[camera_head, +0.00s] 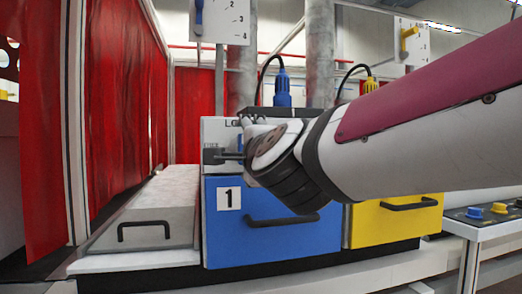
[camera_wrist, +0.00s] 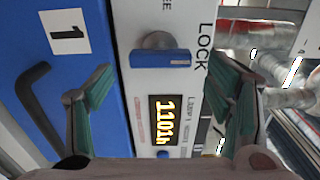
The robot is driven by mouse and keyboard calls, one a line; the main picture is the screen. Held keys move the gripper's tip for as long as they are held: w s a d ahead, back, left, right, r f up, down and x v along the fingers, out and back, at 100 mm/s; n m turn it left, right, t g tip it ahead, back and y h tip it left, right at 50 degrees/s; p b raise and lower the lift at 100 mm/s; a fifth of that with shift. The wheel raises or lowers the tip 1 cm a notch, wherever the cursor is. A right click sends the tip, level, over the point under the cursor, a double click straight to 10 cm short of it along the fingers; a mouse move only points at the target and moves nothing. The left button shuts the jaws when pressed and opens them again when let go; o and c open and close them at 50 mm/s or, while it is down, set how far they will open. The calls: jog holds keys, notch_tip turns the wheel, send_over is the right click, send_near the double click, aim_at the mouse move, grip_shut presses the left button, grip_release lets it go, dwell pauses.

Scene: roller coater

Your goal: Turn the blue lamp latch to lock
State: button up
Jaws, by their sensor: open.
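The blue lamp latch (camera_wrist: 160,56) is a grey round knob with a blue bar on a white panel, between the printed words LOCK and FREE. In the wrist view its blue bar lies across the picture. My gripper (camera_wrist: 166,72) is open, one green-padded finger on each side of the latch, and holds nothing. I cannot tell how far the fingertips are from the panel. In the head view my gripper (camera_head: 218,156) is in front of the white panel (camera_head: 217,130) above the blue drawer, and my wrist hides most of the latch.
A lit lamp-hours display (camera_wrist: 166,120) is beside the latch. The blue drawer (camera_head: 270,225) marked 1 has a black handle. A yellow drawer (camera_head: 395,222) stands to its right, and a grey cover (camera_head: 150,225) with a handle to its left. Red curtains (camera_head: 120,100) hang on the left.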

jog(key=v, duration=0.8)
jog(key=s+d+f+n+g+h, duration=0.1)
jog(key=s+d+f+n+g, duration=0.4)
jog(key=f, duration=0.5)
jog(key=s+d+f+n+g, duration=0.4)
jog(key=s+f+n, duration=0.2)
jog(key=f, duration=0.3)
jog(key=s+d+f+n+g+h, duration=0.2)
jog(key=s+d+f+g, duration=0.3)
jog(key=s, duration=0.3)
jog(key=s+d+f+n+g+h, duration=0.2)
jog(key=s+d+f, duration=0.3)
jog(key=s+d, duration=0.25)
notch_tip(320, 180, up, 17)
jog(key=t+p, duration=0.2)
jog(key=p, duration=1.3)
jog(key=shift+s+a+t+p, duration=0.15)
jog(key=shift+a+t+p, duration=0.1)
jog(key=shift+t+p, duration=0.15)
jog(key=shift+c, duration=0.5)
